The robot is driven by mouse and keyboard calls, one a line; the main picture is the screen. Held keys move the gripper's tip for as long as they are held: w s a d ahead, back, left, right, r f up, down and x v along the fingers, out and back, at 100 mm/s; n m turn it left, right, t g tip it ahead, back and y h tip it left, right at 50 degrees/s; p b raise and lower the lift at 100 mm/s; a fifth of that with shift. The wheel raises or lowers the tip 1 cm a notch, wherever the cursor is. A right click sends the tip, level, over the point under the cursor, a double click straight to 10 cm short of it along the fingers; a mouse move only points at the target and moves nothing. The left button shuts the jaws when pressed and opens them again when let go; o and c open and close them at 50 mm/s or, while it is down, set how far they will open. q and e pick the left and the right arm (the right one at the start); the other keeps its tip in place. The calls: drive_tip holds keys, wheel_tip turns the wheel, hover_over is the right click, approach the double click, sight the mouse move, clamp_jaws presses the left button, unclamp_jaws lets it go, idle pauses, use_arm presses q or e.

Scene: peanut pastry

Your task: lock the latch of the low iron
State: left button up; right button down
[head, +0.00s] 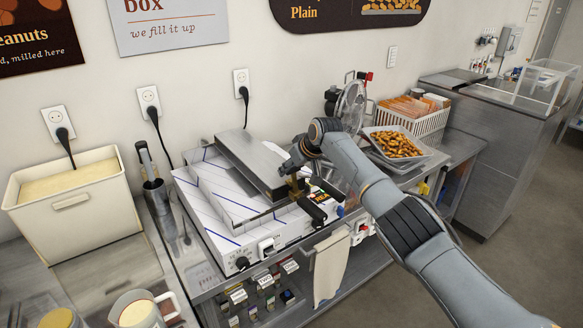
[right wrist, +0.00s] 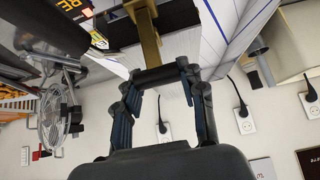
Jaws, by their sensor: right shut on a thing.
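The iron (head: 262,160) is a flat grey metal slab on a white, blue-striped housing (head: 215,205) on the counter. A brass latch piece (head: 293,188) stands at its right front end; it also shows in the right wrist view (right wrist: 146,35). My right gripper (head: 297,165) reaches in from the right above this end. In the right wrist view its fingers (right wrist: 160,85) are shut at the tip of the brass piece. The exact contact is partly hidden by the gripper. I cannot tell whether the latch is locked. My left gripper is not in view.
A black handle (head: 312,209) sticks out at the housing's front right. A tray of peanuts (head: 397,145), a wire fan guard (head: 351,107) and a white basket (head: 415,118) stand to the right. A cream bin (head: 80,212) and a jug (head: 137,310) are at left.

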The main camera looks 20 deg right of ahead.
drive_tip(key=c, duration=0.8)
unclamp_jaws()
drive_tip(key=shift+w, duration=0.1)
drive_tip(key=shift+o, duration=0.2)
drive_tip(key=v, duration=1.2)
